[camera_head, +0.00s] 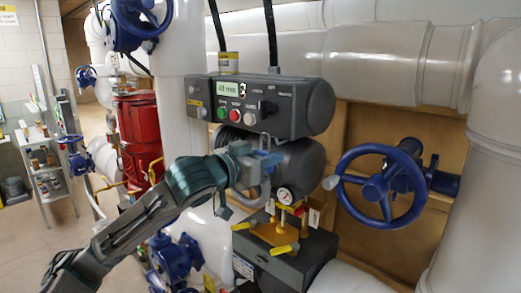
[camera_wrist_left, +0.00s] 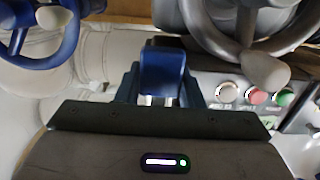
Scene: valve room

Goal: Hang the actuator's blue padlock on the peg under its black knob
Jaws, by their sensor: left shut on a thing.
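The grey actuator (camera_head: 290,98) has a small green-lit display and a row of green, red and pale buttons on its face. A dark round knob (camera_head: 268,107) sits right of the buttons; the peg under it I cannot make out. My left gripper (camera_head: 262,164) is just below this face, in front of the actuator's lower housing. It is shut on the blue padlock (camera_wrist_left: 162,70), whose blue body shows between the fingers in the left wrist view. In the head view the padlock is small and partly merged with the gripper, so its shackle is unclear. My right gripper is not in view.
A grey handwheel (camera_wrist_left: 225,35) with a pale handle is close beside the held padlock. A blue handwheel (camera_head: 381,187) stands to the right. Below are a pressure gauge (camera_head: 285,196) and yellow-handled valves (camera_head: 285,250). White pipes and red cylinders (camera_head: 140,120) surround the spot.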

